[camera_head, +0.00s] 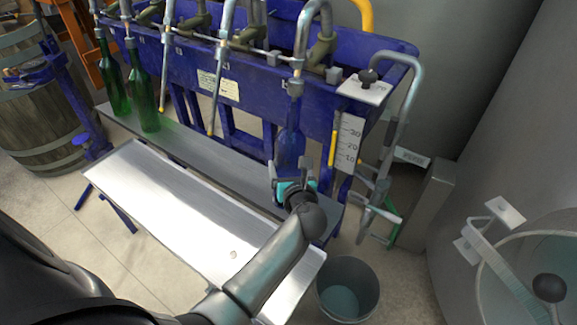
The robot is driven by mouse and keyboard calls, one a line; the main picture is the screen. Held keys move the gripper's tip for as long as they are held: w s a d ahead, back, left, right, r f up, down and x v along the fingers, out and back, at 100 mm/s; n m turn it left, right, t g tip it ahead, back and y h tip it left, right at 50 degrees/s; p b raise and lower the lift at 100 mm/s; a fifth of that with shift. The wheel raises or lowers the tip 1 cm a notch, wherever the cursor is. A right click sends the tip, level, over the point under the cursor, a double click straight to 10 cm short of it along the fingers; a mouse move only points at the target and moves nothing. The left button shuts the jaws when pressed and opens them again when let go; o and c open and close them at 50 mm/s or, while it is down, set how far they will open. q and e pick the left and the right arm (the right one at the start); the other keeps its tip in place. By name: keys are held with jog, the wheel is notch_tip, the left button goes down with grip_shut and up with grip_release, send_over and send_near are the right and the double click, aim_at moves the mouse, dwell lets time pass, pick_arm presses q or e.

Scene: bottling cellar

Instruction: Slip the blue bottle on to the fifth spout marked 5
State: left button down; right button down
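The blue bottle (290,147) stands upright at the front of the blue filling machine. My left gripper (294,185) is shut around its lower part, above the grey bottle shelf (205,158). The fifth spout (298,62) from the left is a bent metal pipe directly above the bottle. The bottle's mouth appears to meet the spout's head, and no bare tube shows beside the bottle. The blue bottle against the blue machine makes it hard to tell whether the tube is inside. The mark 5 is not readable. My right gripper is not in view.
Green bottles (142,88) hang at the two leftmost spouts. The third spout (164,75) and fourth spout (217,90) are empty. A metal tray (185,215) lies in front. A scale plate (347,143) stands right of the bottle. A grey bucket (347,291) stands below.

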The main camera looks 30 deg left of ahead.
pick_arm(q)
jog(key=shift+f+b, duration=0.4)
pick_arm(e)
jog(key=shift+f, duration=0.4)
